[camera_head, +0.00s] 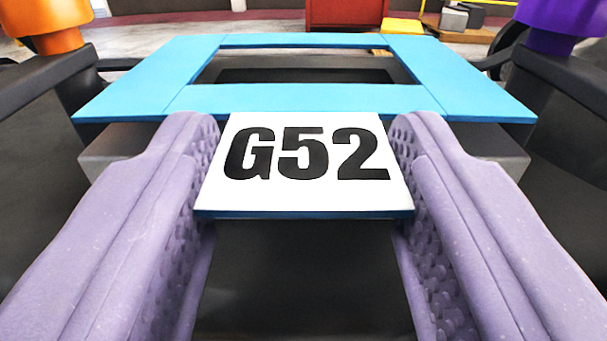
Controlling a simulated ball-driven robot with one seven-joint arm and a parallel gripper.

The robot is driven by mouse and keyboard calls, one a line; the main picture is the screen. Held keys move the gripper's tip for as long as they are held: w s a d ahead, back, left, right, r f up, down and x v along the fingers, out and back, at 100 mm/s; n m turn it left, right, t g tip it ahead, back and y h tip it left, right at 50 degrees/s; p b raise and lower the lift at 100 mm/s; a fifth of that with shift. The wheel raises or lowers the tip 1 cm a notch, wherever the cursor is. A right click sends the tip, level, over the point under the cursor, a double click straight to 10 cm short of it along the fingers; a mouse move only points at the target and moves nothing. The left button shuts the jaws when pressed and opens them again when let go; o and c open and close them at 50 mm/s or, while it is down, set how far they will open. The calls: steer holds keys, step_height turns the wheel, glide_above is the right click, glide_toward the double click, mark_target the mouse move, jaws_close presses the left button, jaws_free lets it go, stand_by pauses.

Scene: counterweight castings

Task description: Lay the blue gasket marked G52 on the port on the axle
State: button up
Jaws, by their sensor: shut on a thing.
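The blue gasket (300,99) is a flat rectangular frame with an open middle. Its white tab (305,192) reads G52 in black and points toward me. My gripper (308,165) is shut on this tab, with one purple padded finger on each side. Through the gasket's opening I see a dark recess (300,72), which may be the port. Grey block-like edges (125,145) show under the gasket at left and right. I cannot tell whether the gasket touches what is below it.
Dark structures flank the gasket, with an orange part (50,25) at upper left and a purple part (563,22) at upper right. Behind are a red box (345,14), a yellow item (402,27) and grey blocks (455,18) on a pallet.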

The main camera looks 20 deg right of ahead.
steer(key=shift+f+b, duration=0.5)
steer(key=shift+f, duration=0.1)
steer(key=o, duration=1.1)
steer(key=v, duration=0.8)
steer(key=shift+p, duration=0.4)
